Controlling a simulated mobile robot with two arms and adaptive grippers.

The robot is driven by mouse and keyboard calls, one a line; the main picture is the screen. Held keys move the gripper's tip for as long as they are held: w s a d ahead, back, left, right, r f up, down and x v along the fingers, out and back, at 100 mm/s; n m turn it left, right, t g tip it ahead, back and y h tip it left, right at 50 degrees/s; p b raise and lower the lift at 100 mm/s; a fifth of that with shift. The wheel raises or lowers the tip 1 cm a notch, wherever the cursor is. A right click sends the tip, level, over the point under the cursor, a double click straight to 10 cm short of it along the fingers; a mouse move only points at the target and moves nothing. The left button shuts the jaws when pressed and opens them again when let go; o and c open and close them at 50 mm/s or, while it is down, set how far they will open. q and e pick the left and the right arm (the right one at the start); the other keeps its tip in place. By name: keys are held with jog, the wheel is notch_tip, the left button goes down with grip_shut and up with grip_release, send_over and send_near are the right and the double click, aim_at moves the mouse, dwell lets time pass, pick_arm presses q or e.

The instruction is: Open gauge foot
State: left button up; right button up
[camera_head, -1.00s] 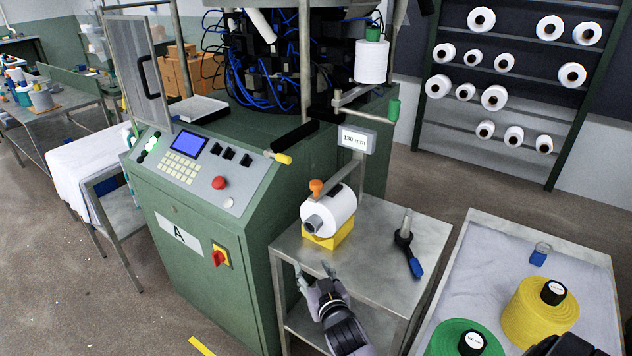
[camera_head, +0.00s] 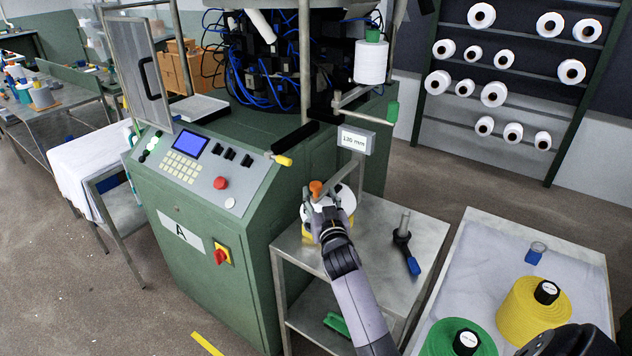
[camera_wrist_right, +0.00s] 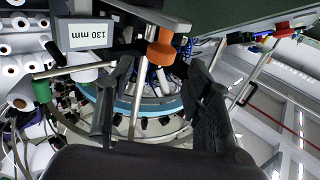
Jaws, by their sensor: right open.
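The gauge shows as a grey box with a "130 mm" display (camera_head: 356,140) on a metal post, above a small steel table beside the green machine. An orange knob (camera_head: 316,187) sits below it, next to a white roll (camera_head: 347,197) on a yellow block. My right gripper (camera_head: 320,208) is at the roll, just below the knob, and hides part of the roll and block. In the right wrist view its two dark fingers (camera_wrist_right: 160,95) are apart, with the orange knob (camera_wrist_right: 167,50) beyond the gap between them. Contact with the knob cannot be told. My left gripper is not in view.
A dark clamp-like tool with a blue handle (camera_head: 413,266) lies on the steel table (camera_head: 378,235). The machine's control panel (camera_head: 190,165) is at the left.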

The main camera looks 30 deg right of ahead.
aim_at(317, 188)
jog(key=shift+x, duration=3)
grip_shut()
